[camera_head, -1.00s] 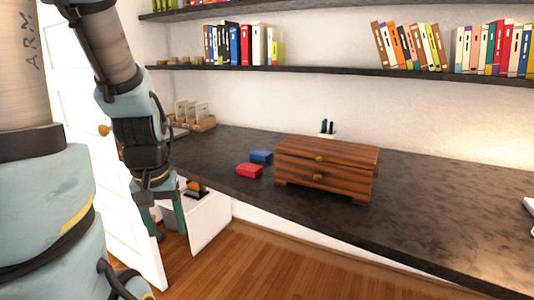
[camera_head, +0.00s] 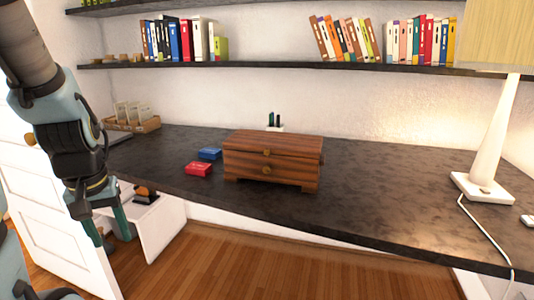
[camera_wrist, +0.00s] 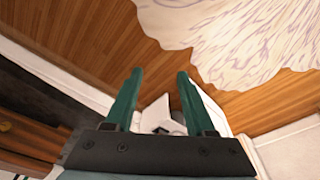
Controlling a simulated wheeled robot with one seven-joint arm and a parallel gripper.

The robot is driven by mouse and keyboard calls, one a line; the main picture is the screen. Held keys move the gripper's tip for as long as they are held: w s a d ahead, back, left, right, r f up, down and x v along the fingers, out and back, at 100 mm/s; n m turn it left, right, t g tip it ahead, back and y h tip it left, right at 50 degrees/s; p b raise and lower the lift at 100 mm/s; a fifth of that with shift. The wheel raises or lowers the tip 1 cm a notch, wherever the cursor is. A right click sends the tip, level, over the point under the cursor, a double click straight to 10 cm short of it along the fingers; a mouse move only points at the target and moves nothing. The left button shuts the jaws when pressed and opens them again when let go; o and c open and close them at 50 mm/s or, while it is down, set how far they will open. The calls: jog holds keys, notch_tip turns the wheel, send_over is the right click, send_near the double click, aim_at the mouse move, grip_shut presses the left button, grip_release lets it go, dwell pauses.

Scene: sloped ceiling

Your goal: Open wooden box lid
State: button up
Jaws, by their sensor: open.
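The wooden box (camera_head: 273,160) stands on the dark desk in the head view, with its lid down. A corner of brown wood with a brass knob, likely the same box, shows at the left edge of the wrist view (camera_wrist: 30,135). My gripper (camera_head: 112,241) hangs to the left of the desk, lower than its top and well apart from the box. In the wrist view its two green fingers (camera_wrist: 155,76) are spread with nothing between them.
A white lamp (camera_head: 488,150) stands at the right. A shelf with books (camera_head: 180,40) runs above. A white door (camera_head: 60,220) is behind my arm.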

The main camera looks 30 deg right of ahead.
jog(key=w+d+f+m+t+h+b, duration=0.1)
jog(key=w+d+f+t+b, duration=0.1)
jog(key=w+d, duration=0.2)
jog(key=w+d+f+m+t+b, duration=0.1)
jog(key=w+d+f+t+b, duration=0.1)
jog(key=w+d+b, duration=0.15)
jog(key=m+t+h+b, duration=0.5)
jog(key=t+h+b, duration=0.2)
jog(key=h+b, duration=0.3)
send_near(266, 153)
jog(key=shift+h, duration=0.5)
jog(key=x, duration=0.2)
jog(key=p+x, duration=0.1)
jog(key=x, duration=0.2)
jog(key=p+x, duration=0.1)
jog(key=x, duration=0.2)
jog(key=shift+w+a+f, duration=0.1)
jog(key=shift+w+f, duration=0.05)
jog(key=shift+f, duration=0.1)
grip_shut()
